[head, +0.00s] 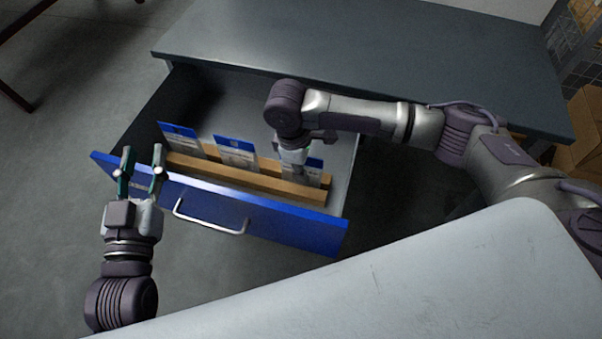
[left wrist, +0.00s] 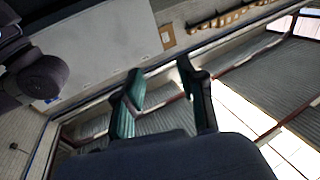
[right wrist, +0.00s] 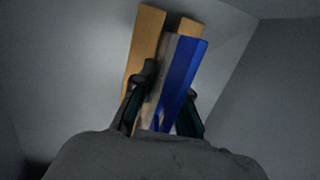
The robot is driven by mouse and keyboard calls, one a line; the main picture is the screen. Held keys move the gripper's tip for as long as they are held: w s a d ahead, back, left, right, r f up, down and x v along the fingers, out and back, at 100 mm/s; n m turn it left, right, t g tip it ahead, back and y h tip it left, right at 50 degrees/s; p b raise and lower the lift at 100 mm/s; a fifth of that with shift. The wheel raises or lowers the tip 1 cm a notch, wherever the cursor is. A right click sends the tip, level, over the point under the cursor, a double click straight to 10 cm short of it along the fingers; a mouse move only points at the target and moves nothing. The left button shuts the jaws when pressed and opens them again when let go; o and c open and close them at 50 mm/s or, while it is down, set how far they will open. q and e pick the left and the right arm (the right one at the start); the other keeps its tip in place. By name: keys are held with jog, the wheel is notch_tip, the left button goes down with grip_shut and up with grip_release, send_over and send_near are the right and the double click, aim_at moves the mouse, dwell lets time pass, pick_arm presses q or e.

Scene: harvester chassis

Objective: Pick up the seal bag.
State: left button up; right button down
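Several flat bags with blue headers and white labels stand upright in an open drawer: a left bag (head: 181,140), a middle bag (head: 236,153) and a right bag (head: 314,172). Which one the task means I cannot tell. My right gripper (head: 293,160) points down at the right bag and partly covers it. In the right wrist view, the bag's blue header (right wrist: 184,75) rises between its two spread fingers (right wrist: 167,98); firm contact on both sides does not show. My left gripper (head: 144,168) is open and empty by the drawer front's left end; its spread fingers also show in the left wrist view (left wrist: 160,85).
Wooden rails (head: 245,178) inside the drawer hold the bags. The drawer's blue front (head: 270,222) carries a metal handle (head: 210,222). A dark grey worktop (head: 370,60) overhangs the drawer's back. Cardboard boxes (head: 582,125) stand at the far right.

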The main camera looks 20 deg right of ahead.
jog(key=shift+r, duration=0.15)
notch_tip(320, 180, up, 5)
jog(key=shift+r+p, duration=0.2)
jog(key=shift+p, duration=1.05)
pick_arm(q)
jog(key=s+a+f+g+y, duration=0.1)
jog(key=s+a+f+g, duration=0.1)
jog(key=s+f+g, duration=0.2)
jog(key=s+a+f+g+y+p, duration=0.1)
jog(key=s+f+g, duration=0.3)
jog(key=f, duration=0.6)
jog(key=a+g+y, duration=0.1)
jog(key=g, duration=0.1)
jog(key=shift+s+a+f+n+g+p, duration=0.2)
jog(key=shift+s+a+n+g+p, duration=0.05)
jog(key=shift+s+n+g+p, duration=0.1)
pick_arm(e)
notch_tip(320, 180, up, 4)
jog(key=shift+r, duration=0.15)
